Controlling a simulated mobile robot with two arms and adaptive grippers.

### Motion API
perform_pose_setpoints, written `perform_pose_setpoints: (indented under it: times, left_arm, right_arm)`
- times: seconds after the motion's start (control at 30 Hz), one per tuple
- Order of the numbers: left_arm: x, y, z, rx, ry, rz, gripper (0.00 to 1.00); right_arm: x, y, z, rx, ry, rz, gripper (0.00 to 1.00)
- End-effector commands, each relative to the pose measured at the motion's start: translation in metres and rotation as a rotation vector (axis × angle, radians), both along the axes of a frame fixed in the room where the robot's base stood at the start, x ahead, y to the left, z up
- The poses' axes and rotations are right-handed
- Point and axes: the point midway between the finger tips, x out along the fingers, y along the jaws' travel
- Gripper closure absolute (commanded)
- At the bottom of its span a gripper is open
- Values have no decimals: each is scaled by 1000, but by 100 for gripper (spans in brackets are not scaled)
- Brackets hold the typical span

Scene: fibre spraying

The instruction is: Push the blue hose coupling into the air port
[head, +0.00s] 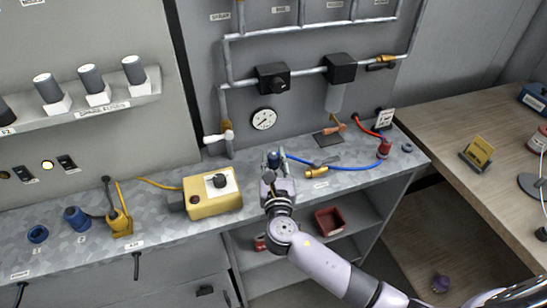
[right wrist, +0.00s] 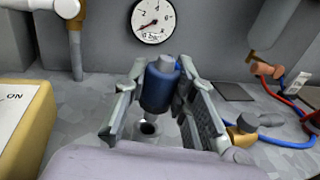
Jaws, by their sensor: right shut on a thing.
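My right gripper (head: 273,160) is over the bench, to the right of the yellow box. In the right wrist view its two fingers are shut on a dark blue cylinder with a grey tip, which I take as the blue hose coupling (right wrist: 158,88). The coupling stands nearly upright between the fingers. A round dark hole with a pale rim (right wrist: 148,128) shows just below it in the right wrist view; I cannot tell whether this is the air port. A blue hose (head: 345,168) runs from beside the gripper to the right along the bench. My left gripper is not in view.
The yellow box (head: 212,195) with a dial stands close on the left. A brass fitting (head: 316,172) lies on the right. A pressure gauge (head: 263,119) and pipes are on the wall behind. A red fitting (head: 384,148) stands farther right.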

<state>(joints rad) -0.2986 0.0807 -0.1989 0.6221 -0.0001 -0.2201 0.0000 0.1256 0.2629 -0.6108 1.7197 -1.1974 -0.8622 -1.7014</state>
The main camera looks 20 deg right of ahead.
Motion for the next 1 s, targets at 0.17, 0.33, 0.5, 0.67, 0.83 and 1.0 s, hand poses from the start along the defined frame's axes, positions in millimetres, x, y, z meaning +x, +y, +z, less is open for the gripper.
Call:
perform_pose_setpoints:
  times: [0.17, 0.33, 0.5, 0.67, 0.83, 1.0]
  left_arm:
    - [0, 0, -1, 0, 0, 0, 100]
    - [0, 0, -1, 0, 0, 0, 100]
    - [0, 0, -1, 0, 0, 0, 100]
    - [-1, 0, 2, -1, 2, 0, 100]
    - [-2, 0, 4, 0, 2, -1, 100]
    - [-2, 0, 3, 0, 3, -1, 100]
  right_arm:
    - [0, 0, -1, 1, -1, 0, 100]
    - [0, 0, -1, 1, 0, 0, 100]
    - [0, 0, -1, 0, 0, 0, 100]
    - [0, 0, 0, 1, 0, 0, 100]
    - [0, 0, -1, 0, 1, 0, 100]
    - [0, 0, -1, 0, 0, 0, 100]
